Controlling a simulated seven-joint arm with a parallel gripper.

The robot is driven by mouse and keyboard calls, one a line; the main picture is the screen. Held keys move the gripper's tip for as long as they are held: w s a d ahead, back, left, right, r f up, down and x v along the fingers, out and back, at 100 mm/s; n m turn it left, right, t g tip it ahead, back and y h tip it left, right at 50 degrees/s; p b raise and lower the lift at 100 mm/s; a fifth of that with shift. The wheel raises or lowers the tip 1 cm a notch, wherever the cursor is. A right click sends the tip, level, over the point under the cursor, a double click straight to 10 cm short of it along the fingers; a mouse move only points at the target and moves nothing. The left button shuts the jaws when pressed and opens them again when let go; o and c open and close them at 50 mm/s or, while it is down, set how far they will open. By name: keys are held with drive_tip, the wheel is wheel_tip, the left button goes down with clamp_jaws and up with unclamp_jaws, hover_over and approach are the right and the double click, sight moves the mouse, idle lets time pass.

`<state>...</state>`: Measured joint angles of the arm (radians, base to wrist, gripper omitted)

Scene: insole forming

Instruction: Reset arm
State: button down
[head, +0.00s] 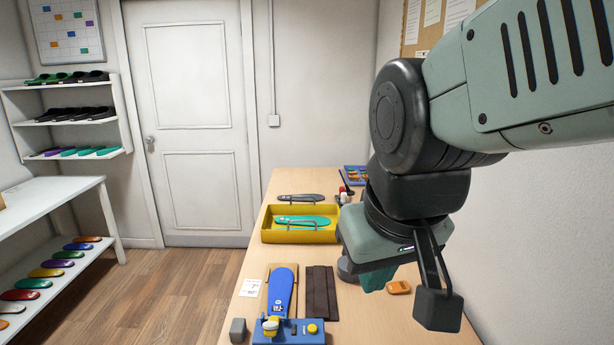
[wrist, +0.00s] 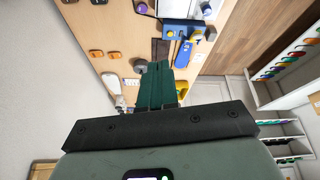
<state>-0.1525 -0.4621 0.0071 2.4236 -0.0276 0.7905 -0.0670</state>
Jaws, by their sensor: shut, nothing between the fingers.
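My gripper (head: 376,280) hangs from the arm over the right part of the workbench (head: 335,230) in the head view, pointing down. Its green fingers are mostly hidden there by the gripper body. In the wrist view the fingers (wrist: 157,70) are together, with nothing seen between them. A blue insole (head: 281,292) lies at the front of the bench, behind a blue device (head: 289,332) with a yellow knob; the gripper is apart from it, to the right. A yellow tray (head: 299,238) holding a teal insole (head: 303,220) stands farther back, left of the gripper.
Dark brown strips (head: 319,292) lie beside the blue insole. An orange piece (head: 398,287) lies right of the gripper. A grey block (head: 238,330) and a white card (head: 250,287) lie at the left edge. A dark grey insole (head: 300,198) lies behind the tray. Shelves (head: 65,118) stand left.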

drive_tip(key=s+d+r+m+t, duration=0.1)
drive_tip(key=s+d+r+m, duration=0.1)
drive_tip(key=s, duration=0.4)
drive_tip(key=shift+d+r, duration=0.4)
drive_tip(key=shift+d, duration=0.3)
